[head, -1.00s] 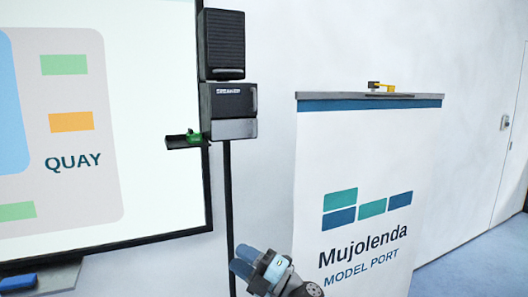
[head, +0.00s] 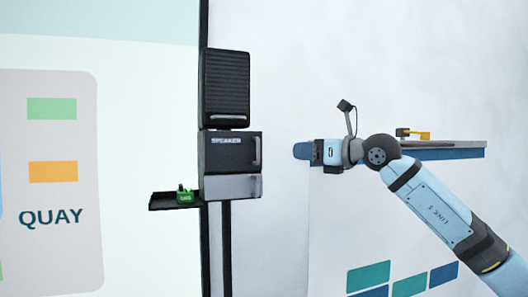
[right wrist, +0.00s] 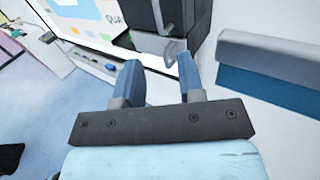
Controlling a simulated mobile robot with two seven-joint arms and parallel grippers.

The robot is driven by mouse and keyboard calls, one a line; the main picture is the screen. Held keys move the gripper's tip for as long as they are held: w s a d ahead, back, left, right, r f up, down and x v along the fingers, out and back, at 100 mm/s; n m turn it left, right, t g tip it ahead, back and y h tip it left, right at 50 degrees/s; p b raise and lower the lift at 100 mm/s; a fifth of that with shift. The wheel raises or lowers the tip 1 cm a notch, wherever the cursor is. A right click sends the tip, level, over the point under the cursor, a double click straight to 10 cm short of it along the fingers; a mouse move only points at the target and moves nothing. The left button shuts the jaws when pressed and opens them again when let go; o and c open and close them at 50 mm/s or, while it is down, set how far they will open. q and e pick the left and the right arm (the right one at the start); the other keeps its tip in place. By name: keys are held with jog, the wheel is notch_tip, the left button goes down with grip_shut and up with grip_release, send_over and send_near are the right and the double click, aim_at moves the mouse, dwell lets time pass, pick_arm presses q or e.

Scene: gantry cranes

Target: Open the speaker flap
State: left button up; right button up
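The black box labelled SPEAKER (head: 228,150) is on a stand beside the screen, and its front flap looks shut. A light vertical handle (head: 257,151) is at the right of its front. My right gripper (head: 302,151) is to the right of the handle at about its height, pointing left, with a gap between. In the right wrist view my right gripper (right wrist: 159,64) has its two blue fingers apart with nothing gripped. The handle (right wrist: 158,16) shows beyond the fingertips on the dark box (right wrist: 190,18). My left gripper is not in view.
A black speaker (head: 226,88) sits above the box. A small shelf (head: 165,202) with a green object (head: 185,196) juts out at the left below. The large screen (head: 140,130) is left. A banner top (head: 440,150) with a yellow object (head: 418,135) is behind my right arm.

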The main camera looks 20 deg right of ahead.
jog(key=p, duration=0.4)
send_near(234, 151)
jog(key=w, duration=0.4)
jog(key=shift+w+d+r, duration=0.2)
jog(key=shift+d+r, duration=0.05)
grip_shut()
